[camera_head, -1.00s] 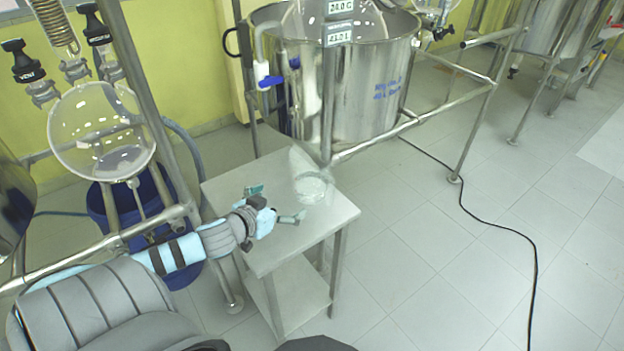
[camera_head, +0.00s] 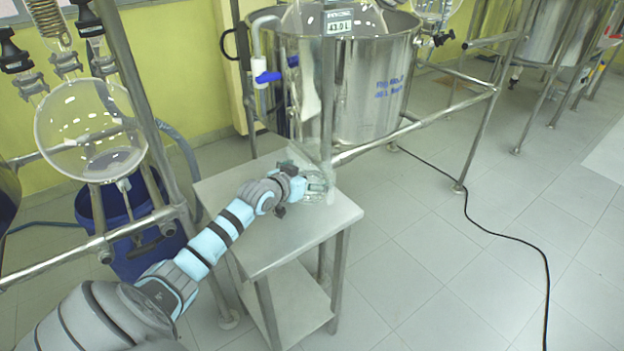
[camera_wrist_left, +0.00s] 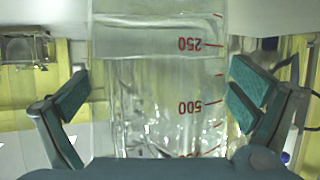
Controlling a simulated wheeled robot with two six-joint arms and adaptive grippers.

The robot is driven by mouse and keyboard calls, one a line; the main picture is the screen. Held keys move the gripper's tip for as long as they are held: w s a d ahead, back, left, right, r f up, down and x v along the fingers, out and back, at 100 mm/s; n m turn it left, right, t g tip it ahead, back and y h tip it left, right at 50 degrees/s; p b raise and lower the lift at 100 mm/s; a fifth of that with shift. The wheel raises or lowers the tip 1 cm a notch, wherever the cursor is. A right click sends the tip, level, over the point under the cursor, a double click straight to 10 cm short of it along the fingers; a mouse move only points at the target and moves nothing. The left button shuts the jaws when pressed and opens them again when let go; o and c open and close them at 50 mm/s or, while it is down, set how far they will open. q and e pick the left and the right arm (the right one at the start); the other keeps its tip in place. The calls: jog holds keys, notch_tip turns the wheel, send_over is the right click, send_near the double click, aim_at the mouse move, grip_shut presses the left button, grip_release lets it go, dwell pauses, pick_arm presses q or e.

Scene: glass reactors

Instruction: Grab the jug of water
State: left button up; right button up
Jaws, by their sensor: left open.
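The clear glass jug (camera_head: 320,186) stands on the small metal table, partly hidden behind my left gripper in the head view. In the left wrist view the jug (camera_wrist_left: 165,115) fills the middle, with red marks 250 and 500 appearing upside down and clear water inside. My left gripper (camera_head: 306,178) is open at the jug. In the wrist view its teal-padded fingers (camera_wrist_left: 158,95) lie on either side of the jug. The left finger shows a gap to the glass; the right finger is close to it, and I cannot tell if it touches. My right gripper is not in view.
The metal table (camera_head: 270,242) has bare surface in front of the jug. A large steel vessel (camera_head: 372,85) in a pipe frame stands close behind. A round glass flask (camera_head: 90,130) and a blue bin (camera_head: 125,235) are at left. A black cable (camera_head: 500,232) crosses the floor.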

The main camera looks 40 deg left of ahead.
pick_arm(q)
jog(key=shift+r, duration=0.15)
jog(key=c, duration=1.2)
jog(key=shift+c, duration=0.2)
